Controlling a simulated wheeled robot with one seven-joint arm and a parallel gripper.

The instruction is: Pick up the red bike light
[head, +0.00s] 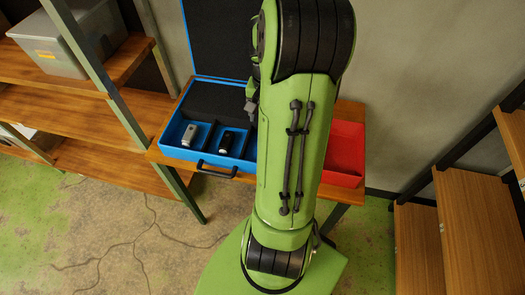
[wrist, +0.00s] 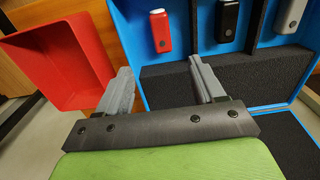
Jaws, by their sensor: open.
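The red bike light (wrist: 161,32) has a pale end and lies in the end compartment of the blue case (wrist: 189,72), on the side near the red bin. In the head view my arm hides it. My gripper (wrist: 162,75) is open and empty, its two grey fingers spread apart. In the wrist view the light appears beyond the fingertips, between their lines and apart from them. In the head view the gripper is mostly hidden behind my arm.
A black light (head: 226,141) and a silver light (head: 189,135) lie in neighbouring compartments of the open case. A red bin (head: 345,150) stands on the wooden table to the right. Wooden shelves (head: 80,150) stand at left, wooden steps (head: 465,215) at right.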

